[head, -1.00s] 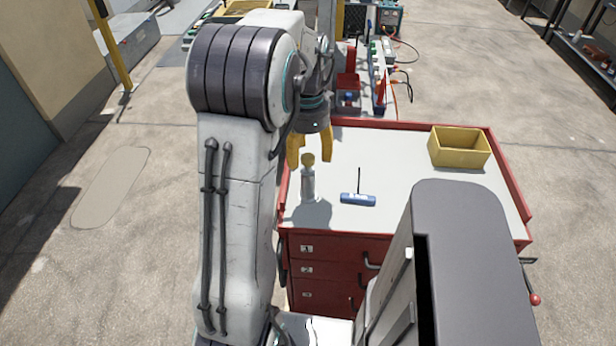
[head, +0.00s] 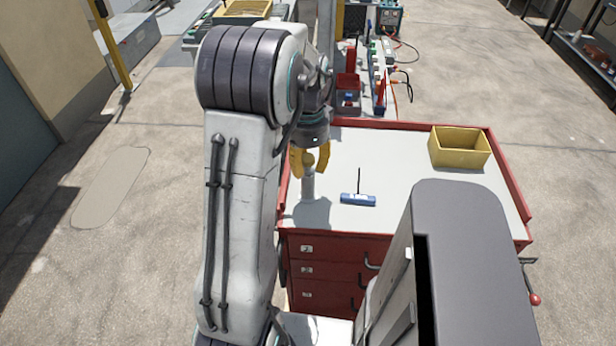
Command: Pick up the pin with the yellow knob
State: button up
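The pin with the yellow knob stands upright on the grey top of the red tool cart, near its left edge. Its pale metal body (head: 308,185) shows in the head view, and its yellow knob (head: 308,158) is at the top. My gripper (head: 309,163) points down over the pin, with one yellow finger on either side of the knob. The fingers look spread, with the knob between them. Whether either finger touches the knob I cannot tell.
A blue T-handled tool (head: 358,199) lies right of the pin. A yellow bin (head: 459,148) sits at the cart's back right. The red cart (head: 420,126) has raised rims and clear top space in the middle. Tools and cables stand on a bench behind.

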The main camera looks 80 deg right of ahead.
grip_shut()
jog(key=shift+r, duration=0.1)
dwell(0.4)
notch_tip(320, 180, up, 28)
jog(key=p, duration=1.3)
dwell(0.6)
